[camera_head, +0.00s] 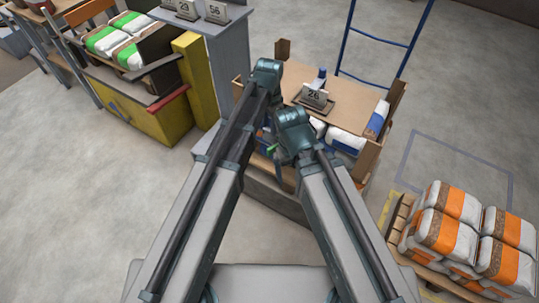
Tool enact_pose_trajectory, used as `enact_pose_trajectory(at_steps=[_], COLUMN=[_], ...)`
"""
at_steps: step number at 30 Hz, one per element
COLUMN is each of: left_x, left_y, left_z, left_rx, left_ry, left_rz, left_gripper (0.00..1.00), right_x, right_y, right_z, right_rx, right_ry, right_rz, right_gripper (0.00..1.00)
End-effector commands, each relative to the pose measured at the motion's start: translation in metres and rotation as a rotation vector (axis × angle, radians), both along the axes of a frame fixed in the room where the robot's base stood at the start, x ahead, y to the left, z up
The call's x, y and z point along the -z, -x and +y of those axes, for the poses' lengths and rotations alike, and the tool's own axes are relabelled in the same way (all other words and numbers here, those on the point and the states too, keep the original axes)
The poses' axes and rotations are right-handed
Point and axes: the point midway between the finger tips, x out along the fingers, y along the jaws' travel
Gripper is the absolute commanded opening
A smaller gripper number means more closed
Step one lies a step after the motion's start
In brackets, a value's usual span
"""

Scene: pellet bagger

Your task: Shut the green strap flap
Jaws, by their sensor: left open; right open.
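A small green piece (271,149), which looks like the green strap flap, shows at the near left of an open-sided brown box unit (340,103). My arms hide most of it, and I cannot tell how far it stands open. My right gripper (279,160) is open, close beside the green piece; I cannot tell whether they touch. My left gripper (267,72) is open and higher up, over the left edge of the box unit's top. Its fingers are mostly hidden by its own wrist.
White-and-blue bags (345,141) sit in the box unit, with a "26" sign (314,96) on top. Orange-and-white sacks (450,218) are stacked at right. A yellow bin (140,110) and grey cabinet (228,55) stand at left. Floor is clear at lower left.

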Motion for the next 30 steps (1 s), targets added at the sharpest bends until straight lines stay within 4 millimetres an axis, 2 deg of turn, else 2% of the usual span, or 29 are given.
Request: enact_pose_trajectory(at_steps=[8, 14, 30], left_x=[0.003, 0.017, 0.088], left_y=[-0.001, -0.001, -0.001], left_z=[0.000, 0.000, 0.000], left_rx=[0.004, 0.004, 0.003], left_ry=[0.001, 0.001, 0.001], left_rz=[-0.001, -0.001, -0.001], left_gripper=[0.47, 0.47, 0.47], right_x=[0.003, 0.017, 0.088], right_y=[0.000, 0.000, 0.000], right_z=[0.000, 0.000, 0.000], right_rx=[0.000, 0.000, 0.000], right_ry=[0.000, 0.000, 0.000], right_rz=[0.000, 0.000, 0.000], right_gripper=[0.97, 0.97, 0.97])
